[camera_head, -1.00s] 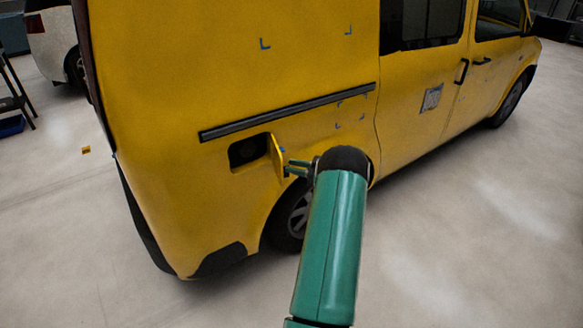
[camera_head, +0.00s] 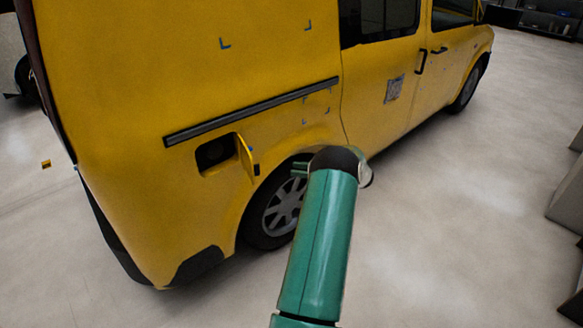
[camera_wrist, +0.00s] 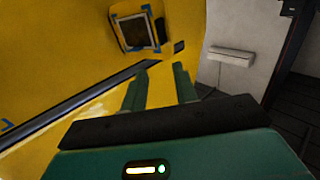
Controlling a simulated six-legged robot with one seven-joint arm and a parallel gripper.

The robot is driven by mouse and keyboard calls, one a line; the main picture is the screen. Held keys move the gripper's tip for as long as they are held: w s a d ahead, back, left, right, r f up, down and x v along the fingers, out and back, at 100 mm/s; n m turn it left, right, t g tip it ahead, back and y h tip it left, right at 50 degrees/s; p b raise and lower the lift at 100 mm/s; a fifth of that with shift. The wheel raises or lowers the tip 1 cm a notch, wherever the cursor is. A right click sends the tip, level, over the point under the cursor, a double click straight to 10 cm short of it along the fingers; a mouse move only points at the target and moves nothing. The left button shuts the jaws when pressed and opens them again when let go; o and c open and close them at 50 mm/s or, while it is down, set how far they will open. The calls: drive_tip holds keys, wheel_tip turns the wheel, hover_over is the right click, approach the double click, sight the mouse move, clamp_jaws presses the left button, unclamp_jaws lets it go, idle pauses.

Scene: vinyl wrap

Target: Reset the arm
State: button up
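My gripper (camera_wrist: 160,78) shows in the wrist view with its two green fingers apart and nothing between them. In the head view the gripper (camera_head: 299,170) is mostly hidden behind my green arm, with a bit of it showing in front of the rear wheel. It is right of the open fuel flap (camera_head: 245,156) on the yellow van (camera_head: 120,150), with a gap between them. The flap stands out from its dark recess (camera_head: 214,154).
A black rail (camera_head: 250,112) runs along the van's side, above the flap. A grey square patch (camera_head: 394,90) is on the door. Grey blocks (camera_head: 569,200) stand at the right edge. Open floor (camera_head: 450,220) lies right of the van.

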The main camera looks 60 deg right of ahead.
idle(0.3)
drive_tip(key=w+a+r+m+h, duration=0.1)
drive_tip(key=w+r+h, duration=0.2)
drive_tip(key=w+r, duration=0.55)
drive_tip(key=w+a+r+h, duration=0.2)
drive_tip(key=w+r+h, duration=0.2)
drive_tip(key=w+r, duration=0.5)
drive_tip(key=w+a+r+m+g+h, duration=0.2)
drive_tip(key=w+a+r+m+h, duration=0.4)
drive_tip(key=a+r, duration=0.7)
drive_tip(key=s+a+g+y, duration=0.1)
drive_tip(key=s+a+g, duration=0.1)
drive_tip(key=a, duration=0.8)
drive_tip(key=s+a+g+y, duration=0.1)
drive_tip(key=s+a+g, duration=0.15)
drive_tip(key=a, duration=0.85)
drive_tip(key=s+a+f+n+g+y, duration=0.1)
drive_tip(key=s+a+f, duration=0.4)
drive_tip(key=s+a, duration=0.5)
drive_tip(key=s+a+f+n+g+y, duration=0.2)
drive_tip(key=s+a+f+g+y, duration=0.2)
drive_tip(key=s+a, duration=0.7)
drive_tip(key=shift+a+f, duration=0.5)
drive_tip(key=shift+a, duration=0.4)
